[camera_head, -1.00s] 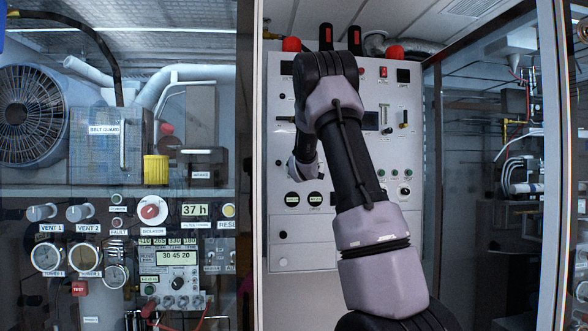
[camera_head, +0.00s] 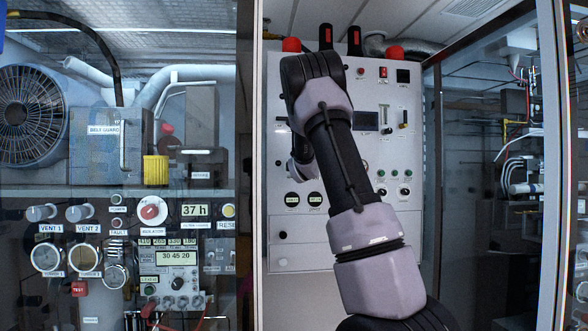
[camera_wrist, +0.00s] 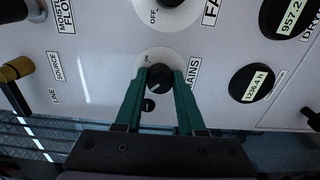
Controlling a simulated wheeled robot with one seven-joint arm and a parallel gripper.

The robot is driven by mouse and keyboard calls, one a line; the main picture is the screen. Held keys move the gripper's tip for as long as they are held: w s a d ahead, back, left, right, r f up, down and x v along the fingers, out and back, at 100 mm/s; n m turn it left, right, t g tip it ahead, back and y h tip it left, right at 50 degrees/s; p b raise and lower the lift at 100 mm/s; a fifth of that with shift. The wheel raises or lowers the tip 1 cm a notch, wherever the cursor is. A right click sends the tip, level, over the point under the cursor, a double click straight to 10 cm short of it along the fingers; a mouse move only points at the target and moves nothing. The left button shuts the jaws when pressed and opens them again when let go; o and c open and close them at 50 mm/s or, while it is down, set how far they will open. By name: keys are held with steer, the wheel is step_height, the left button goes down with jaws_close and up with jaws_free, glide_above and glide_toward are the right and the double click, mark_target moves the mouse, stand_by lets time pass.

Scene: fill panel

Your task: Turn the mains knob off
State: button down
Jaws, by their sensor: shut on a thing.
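The mains knob (camera_wrist: 158,80) is a black round knob on a pale dial, with a MAINS label beside it in the wrist view. My gripper (camera_wrist: 160,74) has its two green fingers on either side of the knob and is shut on it. A small pale pointer mark shows on the knob, but its exact setting is hard to read. In the head view the knob and my fingertips are hidden behind my arm, which reaches to the white panel (camera_head: 400,235).
A FAN knob (camera_wrist: 170,3) with an OFF mark sits above in the wrist view. Black readouts (camera_wrist: 252,83) lie to the right and a brass-ended lever (camera_wrist: 15,70) to the left. A glass-walled frame (camera_head: 550,200) stands right of the panel.

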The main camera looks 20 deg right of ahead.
steer(key=shift+f, duration=0.1)
steer(key=c, duration=0.5)
jaws_free()
steer(key=v, duration=1)
steer(key=shift+s, duration=0.4)
steer(key=shift+s+a, duration=0.1)
steer(key=shift+a, duration=0.05)
